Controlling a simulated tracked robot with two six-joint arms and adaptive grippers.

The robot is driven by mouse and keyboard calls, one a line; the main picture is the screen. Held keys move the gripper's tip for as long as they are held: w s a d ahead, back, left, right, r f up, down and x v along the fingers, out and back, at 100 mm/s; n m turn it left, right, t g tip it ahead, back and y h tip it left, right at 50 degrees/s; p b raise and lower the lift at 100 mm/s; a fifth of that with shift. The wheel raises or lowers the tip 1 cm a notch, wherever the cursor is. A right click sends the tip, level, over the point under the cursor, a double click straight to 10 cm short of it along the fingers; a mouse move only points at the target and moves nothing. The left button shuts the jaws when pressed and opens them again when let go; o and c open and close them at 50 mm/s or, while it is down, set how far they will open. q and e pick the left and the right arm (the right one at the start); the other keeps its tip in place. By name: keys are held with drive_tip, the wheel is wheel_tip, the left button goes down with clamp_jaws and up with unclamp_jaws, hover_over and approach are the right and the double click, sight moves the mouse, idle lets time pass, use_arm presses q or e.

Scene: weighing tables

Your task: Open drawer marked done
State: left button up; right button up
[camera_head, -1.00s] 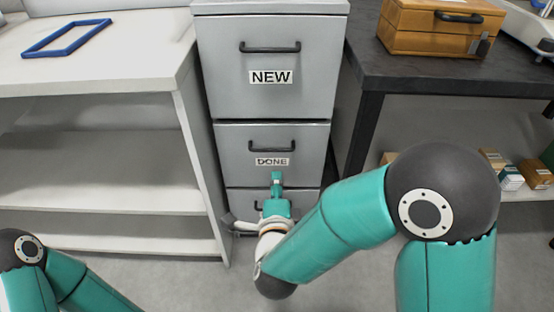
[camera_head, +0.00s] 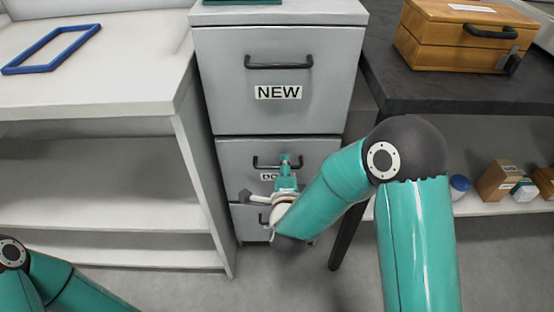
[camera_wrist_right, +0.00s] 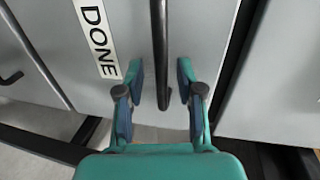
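The drawer marked DONE (camera_head: 234,155) is the grey middle drawer of the cabinet in the head view, and its front looks shut. Its label (camera_head: 267,177) is partly hidden by my right gripper. The black handle (camera_head: 264,163) shows above the label; in the right wrist view the handle (camera_wrist_right: 160,45) runs between the fingertips. My right gripper (camera_head: 286,160) is in front of the handle. In the right wrist view the gripper (camera_wrist_right: 161,80) is open, one finger on each side of the handle, with gaps visible. My left gripper is out of view; only that arm shows at bottom left.
The drawer marked NEW (camera_head: 222,75) is above, shut. A white shelf table (camera_head: 95,95) with a blue frame (camera_head: 50,50) stands left. A dark table (camera_head: 440,88) with a wooden box (camera_head: 450,38) stands right. Small boxes (camera_head: 497,180) sit on its lower shelf.

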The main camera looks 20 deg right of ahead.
drive_tip(key=shift+w, duration=0.25)
clamp_jaws()
